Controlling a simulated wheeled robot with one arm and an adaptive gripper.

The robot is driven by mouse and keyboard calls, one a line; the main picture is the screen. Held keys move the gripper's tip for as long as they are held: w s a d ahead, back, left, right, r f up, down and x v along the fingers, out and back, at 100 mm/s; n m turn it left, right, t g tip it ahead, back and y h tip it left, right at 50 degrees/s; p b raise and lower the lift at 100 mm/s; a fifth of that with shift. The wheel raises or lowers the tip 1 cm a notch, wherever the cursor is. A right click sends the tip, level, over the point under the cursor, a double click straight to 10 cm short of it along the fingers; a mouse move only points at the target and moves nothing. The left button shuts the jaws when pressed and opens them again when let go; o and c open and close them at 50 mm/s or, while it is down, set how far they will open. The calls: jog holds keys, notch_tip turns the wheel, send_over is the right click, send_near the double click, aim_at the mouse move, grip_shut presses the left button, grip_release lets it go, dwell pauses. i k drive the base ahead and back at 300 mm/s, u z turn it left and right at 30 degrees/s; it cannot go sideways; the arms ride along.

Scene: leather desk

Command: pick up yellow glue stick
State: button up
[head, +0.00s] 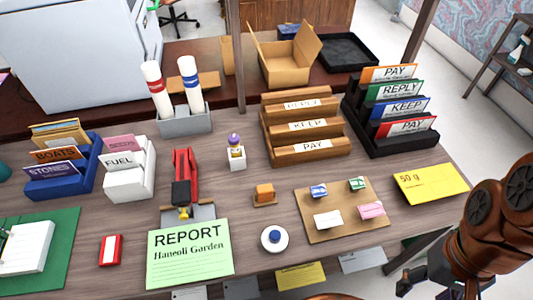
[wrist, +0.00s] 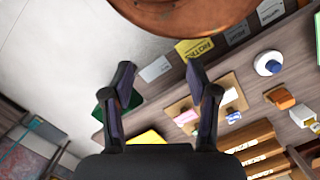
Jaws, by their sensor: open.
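A small upright stick with a purple cap and a yellowish band (head: 235,141) stands in a white cube holder (head: 237,162) near the middle of the desk. It is the likeliest glue stick, but its label is too small to read. The white holder also shows at the right edge of the wrist view (wrist: 302,115). My gripper (head: 405,284) is at the lower right in the head view, by the desk's front edge and well away from the stick. In the wrist view my gripper (wrist: 160,72) has its two dark fingers spread, with nothing held between them.
An orange block on a wooden base (head: 264,194), a round white-and-blue item (head: 274,239) and a cork-coloured board (head: 345,225) lie in front. A red stapler-like tool (head: 186,170) is left of the holder. A wooden sorter (head: 303,127) and black sorter (head: 385,140) stand behind, to the right.

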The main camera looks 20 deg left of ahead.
aim_at(235, 150)
jog(key=u, duration=0.75)
jog(key=i, duration=0.2)
jog(key=k, duration=1.3)
jog(key=u, duration=1.55)
jog(key=i, duration=0.45)
jog(key=u, duration=0.1)
